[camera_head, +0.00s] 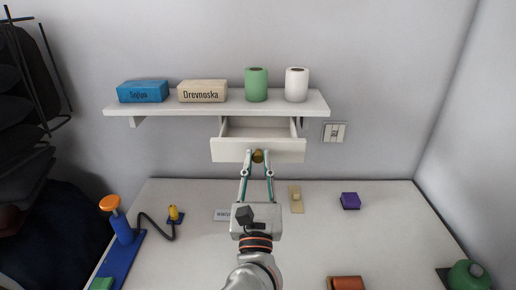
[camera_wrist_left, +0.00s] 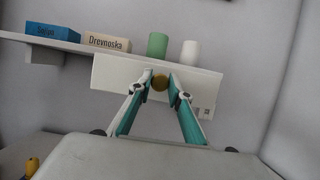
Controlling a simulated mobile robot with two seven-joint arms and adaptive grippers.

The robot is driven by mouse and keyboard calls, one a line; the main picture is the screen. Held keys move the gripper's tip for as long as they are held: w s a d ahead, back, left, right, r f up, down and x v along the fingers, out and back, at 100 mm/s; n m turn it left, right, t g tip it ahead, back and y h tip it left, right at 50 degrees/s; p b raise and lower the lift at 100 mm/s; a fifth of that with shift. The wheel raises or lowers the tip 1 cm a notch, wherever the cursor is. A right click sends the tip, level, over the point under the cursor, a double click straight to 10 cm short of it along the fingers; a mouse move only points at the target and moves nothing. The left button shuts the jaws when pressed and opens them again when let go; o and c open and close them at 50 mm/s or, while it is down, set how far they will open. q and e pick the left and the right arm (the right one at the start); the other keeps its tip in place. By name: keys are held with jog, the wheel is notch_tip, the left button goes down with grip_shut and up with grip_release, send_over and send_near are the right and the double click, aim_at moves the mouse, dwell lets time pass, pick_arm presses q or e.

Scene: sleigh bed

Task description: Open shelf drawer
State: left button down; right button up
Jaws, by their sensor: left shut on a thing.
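The white shelf drawer (camera_head: 231,150) hangs under the wall shelf (camera_head: 216,105). It is pulled out, and its empty inside shows from above. Its round brass knob (camera_head: 258,156) is at the middle of the front. My left gripper (camera_head: 257,160) has its two teal-lined fingers on either side of the knob and is shut on it. In the left wrist view the knob (camera_wrist_left: 160,83) sits between the fingertips, with the drawer front (camera_wrist_left: 118,74) behind. My right gripper is in neither view.
A blue box (camera_head: 142,91), a beige box (camera_head: 203,91), a green canister (camera_head: 256,84) and a white canister (camera_head: 297,84) stand on the shelf. The white table (camera_head: 385,220) below holds a purple block (camera_head: 350,201) and a blue stand with an orange top (camera_head: 121,228).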

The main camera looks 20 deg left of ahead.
pick_arm(q)
jog(key=shift+s+d, duration=0.1)
jog(key=shift+s, duration=0.2)
jog(key=c, duration=1.8)
grip_release()
jog(key=shift+c, duration=0.2)
jog(key=shift+f, duration=0.1)
jog(key=v, duration=1.2)
